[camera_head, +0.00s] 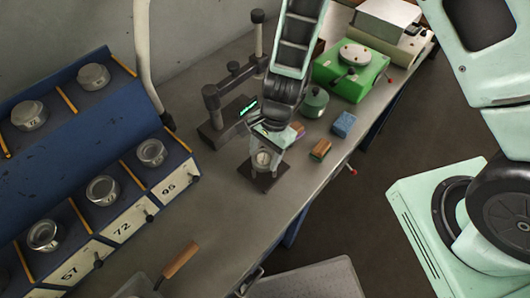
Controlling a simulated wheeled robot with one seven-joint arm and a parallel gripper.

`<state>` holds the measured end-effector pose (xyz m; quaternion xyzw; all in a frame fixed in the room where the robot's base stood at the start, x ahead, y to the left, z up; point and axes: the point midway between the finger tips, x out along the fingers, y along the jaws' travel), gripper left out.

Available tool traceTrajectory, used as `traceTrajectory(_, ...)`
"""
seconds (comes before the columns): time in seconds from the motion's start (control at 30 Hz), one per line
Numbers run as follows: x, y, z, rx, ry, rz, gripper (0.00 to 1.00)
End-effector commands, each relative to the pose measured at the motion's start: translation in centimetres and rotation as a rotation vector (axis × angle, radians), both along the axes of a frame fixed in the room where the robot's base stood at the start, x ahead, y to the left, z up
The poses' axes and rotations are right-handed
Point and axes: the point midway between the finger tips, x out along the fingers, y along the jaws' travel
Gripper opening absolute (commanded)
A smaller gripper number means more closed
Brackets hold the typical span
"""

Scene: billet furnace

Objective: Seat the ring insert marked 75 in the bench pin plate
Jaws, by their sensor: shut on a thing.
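My gripper (266,152) points down over the bench, shut on a small round metallic ring insert (262,159). No marking on this ring can be read at this size. The dark square pin plate (271,182) lies on the bench directly below the gripper. The ring is over or at the plate; I cannot tell whether it touches the plate or sits around a pin, as the gripper covers the plate's middle.
A blue rack (70,115) at left holds several metal rings in bays, with labels including 72 and 95. A green device (350,70), blue block (343,124) and brown block (320,149) are to the right. Bench front is mostly clear.

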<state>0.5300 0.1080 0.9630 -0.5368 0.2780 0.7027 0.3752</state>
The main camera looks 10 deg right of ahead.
Motion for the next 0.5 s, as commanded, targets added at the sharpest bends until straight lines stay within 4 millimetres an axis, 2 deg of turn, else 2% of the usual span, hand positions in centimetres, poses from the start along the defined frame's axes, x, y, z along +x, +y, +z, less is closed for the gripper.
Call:
traceTrajectory(0.03,-0.8,-0.4,-1.3,-0.012,0.016,0.006,0.15)
traceTrajectory(0.43,-0.7,-0.5,-2.4,-0.015,0.011,0.007,0.15)
traceTrajectory(0.47,-0.7,-0.4,-2.3,-0.016,0.011,0.007,0.64)
traceTrajectory(0.5,-0.7,-0.5,-2.3,-0.016,0.01,0.008,0.64)
